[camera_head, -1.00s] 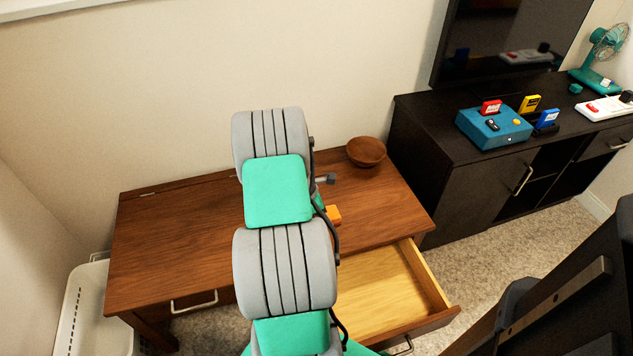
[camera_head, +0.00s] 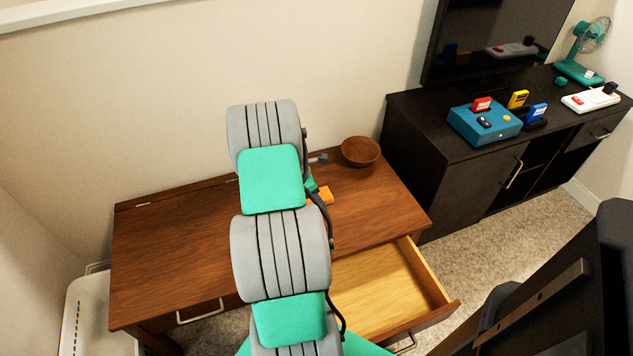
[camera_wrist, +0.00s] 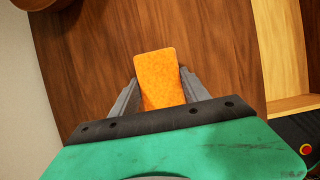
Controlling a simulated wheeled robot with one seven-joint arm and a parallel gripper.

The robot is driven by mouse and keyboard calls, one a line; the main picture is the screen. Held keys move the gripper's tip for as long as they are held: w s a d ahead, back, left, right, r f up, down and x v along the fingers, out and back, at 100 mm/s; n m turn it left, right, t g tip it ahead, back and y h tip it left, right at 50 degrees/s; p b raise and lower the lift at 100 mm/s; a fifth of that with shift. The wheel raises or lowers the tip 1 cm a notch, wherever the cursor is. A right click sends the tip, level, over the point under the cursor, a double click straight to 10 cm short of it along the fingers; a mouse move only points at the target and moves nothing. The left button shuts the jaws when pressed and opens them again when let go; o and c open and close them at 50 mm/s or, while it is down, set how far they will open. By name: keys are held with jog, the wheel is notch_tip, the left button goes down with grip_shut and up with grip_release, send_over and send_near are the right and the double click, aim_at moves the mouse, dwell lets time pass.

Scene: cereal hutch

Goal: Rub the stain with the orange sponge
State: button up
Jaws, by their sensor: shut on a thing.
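The orange sponge (camera_wrist: 160,78) is between the two grey fingers of my gripper (camera_wrist: 162,92) in the wrist view, and the gripper is shut on it. The sponge is over the brown wooden desk top (camera_wrist: 95,45); I cannot tell whether it touches the wood. In the head view a corner of the sponge (camera_head: 325,195) shows to the right of my arm, above the desk (camera_head: 170,245). My arm hides most of the gripper there. No stain is visible in either view; part of the desk is hidden by my arm.
A brown wooden bowl (camera_head: 360,151) stands at the desk's back right. The desk's right drawer (camera_head: 390,290) is pulled open and looks empty. A black cabinet (camera_head: 440,150) with a teal box (camera_head: 484,124) stands to the right. The desk's left part is clear.

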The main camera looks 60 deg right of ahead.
jog(key=shift+r+p, duration=1.65)
jog(key=shift+r, duration=0.5)
